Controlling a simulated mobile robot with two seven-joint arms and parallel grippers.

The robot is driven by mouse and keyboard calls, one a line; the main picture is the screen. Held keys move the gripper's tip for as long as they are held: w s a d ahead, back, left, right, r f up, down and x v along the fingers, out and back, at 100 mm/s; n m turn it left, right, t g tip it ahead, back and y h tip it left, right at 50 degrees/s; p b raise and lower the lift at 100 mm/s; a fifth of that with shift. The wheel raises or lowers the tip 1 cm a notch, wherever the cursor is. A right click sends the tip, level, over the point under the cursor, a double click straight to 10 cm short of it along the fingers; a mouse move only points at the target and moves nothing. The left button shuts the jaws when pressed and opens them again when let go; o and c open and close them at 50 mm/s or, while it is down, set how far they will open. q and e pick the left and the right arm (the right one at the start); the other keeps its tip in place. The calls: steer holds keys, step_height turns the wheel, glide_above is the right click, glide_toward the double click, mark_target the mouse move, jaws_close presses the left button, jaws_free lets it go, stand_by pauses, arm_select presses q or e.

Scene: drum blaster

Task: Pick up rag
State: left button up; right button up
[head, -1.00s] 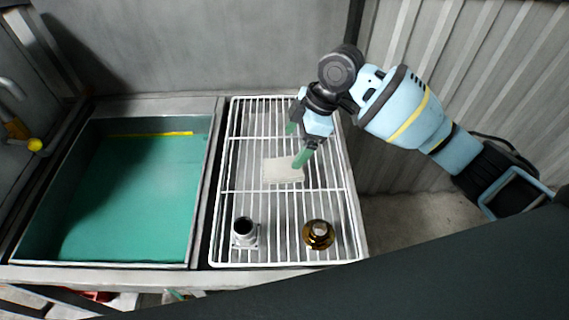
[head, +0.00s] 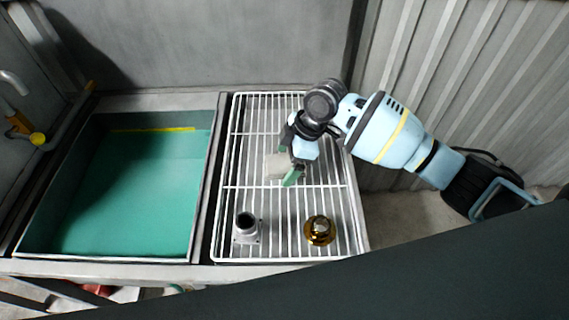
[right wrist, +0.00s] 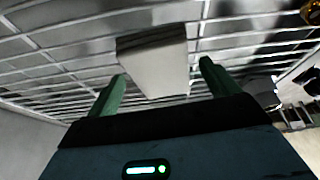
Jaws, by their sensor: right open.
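The rag (head: 276,167) is a small pale folded block on the white wire rack (head: 239,207). My right gripper (head: 287,166) is low over the rack at the rag, and partly covers it in the head view. In the right wrist view, the rag (right wrist: 153,62) lies ahead of and between the two green fingertips of the right gripper (right wrist: 162,75). The fingers are open and stand apart on either side, with nothing held. Whether a finger touches the rag cannot be told. My left gripper is not in view.
A grey metal fitting (head: 246,228) and a brass-coloured part (head: 319,230) stand at the near end of the rack. A sink with green water-like bottom (head: 130,195) is to the left. A corrugated wall (head: 460,80) rises at the right.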

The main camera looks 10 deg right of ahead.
mark_target(287, 162)
steer(key=shift+f, duration=0.1)
stand_by(0.4)
steer(key=c, duration=1.1)
steer(key=shift+o, duration=0.2)
step_height(287, 162, up, 10)
